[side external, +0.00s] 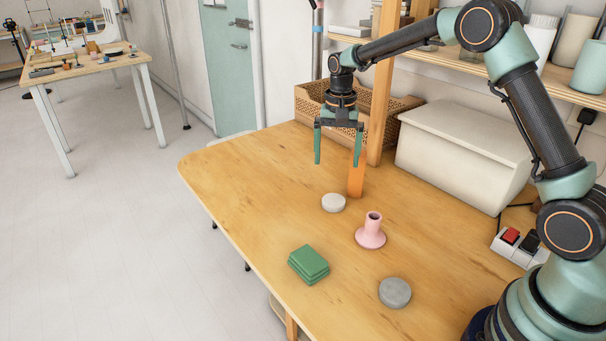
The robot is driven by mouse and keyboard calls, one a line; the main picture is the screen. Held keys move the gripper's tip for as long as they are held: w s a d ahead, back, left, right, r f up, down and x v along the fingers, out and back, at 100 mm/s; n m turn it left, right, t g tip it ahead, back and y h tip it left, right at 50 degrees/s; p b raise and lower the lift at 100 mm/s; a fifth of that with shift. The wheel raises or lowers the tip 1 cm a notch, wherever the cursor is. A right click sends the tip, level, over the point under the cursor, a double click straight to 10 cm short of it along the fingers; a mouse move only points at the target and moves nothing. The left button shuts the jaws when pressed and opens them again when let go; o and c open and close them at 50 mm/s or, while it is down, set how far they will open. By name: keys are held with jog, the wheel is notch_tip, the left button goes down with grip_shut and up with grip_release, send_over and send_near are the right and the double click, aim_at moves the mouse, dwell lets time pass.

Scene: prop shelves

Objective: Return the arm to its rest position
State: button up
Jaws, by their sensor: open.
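My gripper (338,157) hangs from my arm over the far part of the wooden table (240,188), fingers pointing down. Its two green fingers are spread apart with nothing between them. It is above the tabletop, in front of a woven basket. An orange block (356,175) stands upright just below and right of the fingers in the picture. I cannot tell how far apart in depth they are.
A white disc (333,203), a pink vase-like piece (371,235), green stacked pads (308,264) and a grey disc (395,292) lie on the table. A lidded white box (465,160), woven basket (312,102) and wooden post (382,100) stand behind. The left tabletop is clear.

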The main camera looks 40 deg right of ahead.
jog(key=s+a+r+n+t, duration=0.15)
jog(key=s+r, duration=0.25)
jog(key=r, duration=0.4)
jog(key=s+a+r+n+t, duration=0.1)
jog(key=s+n, duration=0.3)
jog(key=s, duration=0.4)
jog(key=s+a+r+n+t, duration=0.2)
jog(key=s+r+n+t, duration=0.1)
jog(key=s, duration=0.6)
jog(key=shift+s+a+r+n, duration=0.25)
jog(key=shift+r+n, duration=0.05)
jog(key=shift+n, duration=0.15)
